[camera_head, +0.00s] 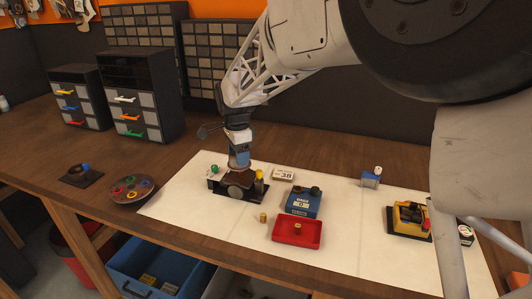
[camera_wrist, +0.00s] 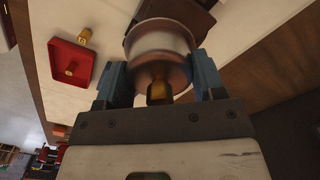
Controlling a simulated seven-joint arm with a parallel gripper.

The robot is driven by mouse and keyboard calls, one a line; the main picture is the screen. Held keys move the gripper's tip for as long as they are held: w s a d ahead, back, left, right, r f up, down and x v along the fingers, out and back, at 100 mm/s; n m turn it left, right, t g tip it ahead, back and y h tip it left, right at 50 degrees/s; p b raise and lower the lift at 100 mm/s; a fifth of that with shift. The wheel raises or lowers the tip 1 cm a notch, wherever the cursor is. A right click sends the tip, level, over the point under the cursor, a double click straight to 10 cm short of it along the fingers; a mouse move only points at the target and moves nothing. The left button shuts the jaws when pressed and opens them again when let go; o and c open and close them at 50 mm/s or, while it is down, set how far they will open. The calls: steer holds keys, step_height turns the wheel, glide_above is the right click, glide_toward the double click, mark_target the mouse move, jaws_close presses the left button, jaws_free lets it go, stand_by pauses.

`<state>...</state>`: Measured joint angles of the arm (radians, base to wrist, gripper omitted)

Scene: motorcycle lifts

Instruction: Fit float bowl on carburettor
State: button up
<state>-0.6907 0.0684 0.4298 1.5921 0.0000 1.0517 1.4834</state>
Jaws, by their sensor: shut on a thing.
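My gripper (camera_head: 238,160) points down over the carburettor (camera_head: 236,190), which sits on a black base at the left of the white mat. In the wrist view my gripper (camera_wrist: 162,85) has its blue fingers on both sides of a round metal float bowl (camera_wrist: 160,45) with a brass plug (camera_wrist: 159,92) facing the camera. Part of the carburettor shows as a dark block (camera_wrist: 197,12) behind the bowl. In the head view the bowl is mostly hidden by the fingers. I cannot tell whether the bowl touches the carburettor.
A red tray (camera_head: 297,232) holds a brass piece, and another brass piece (camera_head: 263,217) stands beside it. A blue box (camera_head: 304,201) and a card marked 38 (camera_head: 283,175) lie right of the carburettor. A round dish (camera_head: 131,188) is at left.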

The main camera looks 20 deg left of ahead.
steer(key=shift+w+a+r, duration=0.1)
steer(key=shift+w+r, duration=0.05)
steer(key=shift+w, duration=0.35)
steer(key=shift+w+a+r, duration=0.1)
steer(key=shift+w, duration=0.35)
steer(key=shift+f, duration=0.2)
steer(key=shift+f, duration=2)
steer(key=shift+f, duration=1.05)
steer(key=o, duration=1.2)
steer(key=shift+r, duration=0.15)
